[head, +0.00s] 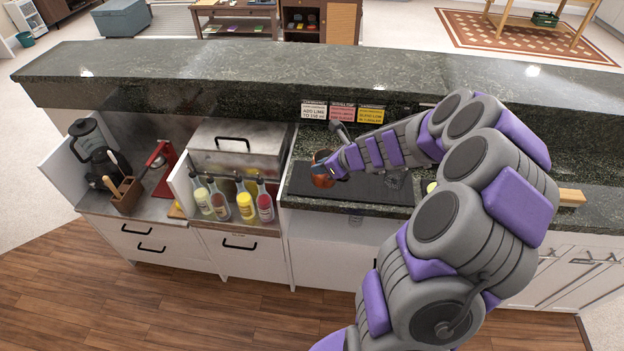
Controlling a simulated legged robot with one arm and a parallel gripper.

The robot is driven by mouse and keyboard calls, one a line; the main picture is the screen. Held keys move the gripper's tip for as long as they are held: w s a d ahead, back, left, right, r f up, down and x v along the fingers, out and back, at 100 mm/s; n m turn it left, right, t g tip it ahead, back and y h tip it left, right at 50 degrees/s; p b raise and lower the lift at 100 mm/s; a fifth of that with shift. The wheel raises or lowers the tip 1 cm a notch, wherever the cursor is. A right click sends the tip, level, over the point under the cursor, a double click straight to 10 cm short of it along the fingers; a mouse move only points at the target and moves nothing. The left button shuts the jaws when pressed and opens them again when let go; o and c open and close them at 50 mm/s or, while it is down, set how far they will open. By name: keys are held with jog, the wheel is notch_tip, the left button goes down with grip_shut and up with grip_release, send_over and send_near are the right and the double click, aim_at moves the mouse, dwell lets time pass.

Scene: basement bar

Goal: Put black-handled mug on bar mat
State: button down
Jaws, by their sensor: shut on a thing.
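A copper-coloured mug (322,177) shows in the head view at the left part of the dark bar mat (372,187). My gripper (337,165) is at the mug's right side and shut on it. The gripper covers the mug's right side, and I cannot make out its handle clearly. The mat lies on the lower green stone counter. I cannot tell whether the mug touches the mat or is held just above it.
Several pourer bottles (244,200) stand in a rack left of the mat, before a steel lidded bin (237,147). Behind the mat are small signs (342,112) and the raised bar ledge (300,68).

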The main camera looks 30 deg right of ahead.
jog(key=s+d+f+n+g, duration=0.2)
jog(key=s+f, duration=0.1)
jog(key=s, duration=0.3)
jog(key=shift+y, duration=0.4)
jog(key=w+b, duration=0.1)
jog(key=w, duration=0.2)
jog(key=w+f, duration=0.1)
jog(key=w, duration=0.2)
jog(key=shift+a+f+b, duration=0.1)
jog(key=shift+b, duration=0.3)
jog(key=w+f+b, duration=0.1)
jog(key=w, duration=0.2)
jog(key=w+a+f+b, duration=0.1)
jog(key=w, duration=0.2)
jog(key=w+f+b, duration=0.1)
jog(key=w+f, duration=0.1)
jog(key=w, duration=0.1)
jog(key=shift+w+a+b, duration=0.3)
jog(key=shift+a, duration=0.15)
jog(key=shift+a+r, duration=0.1)
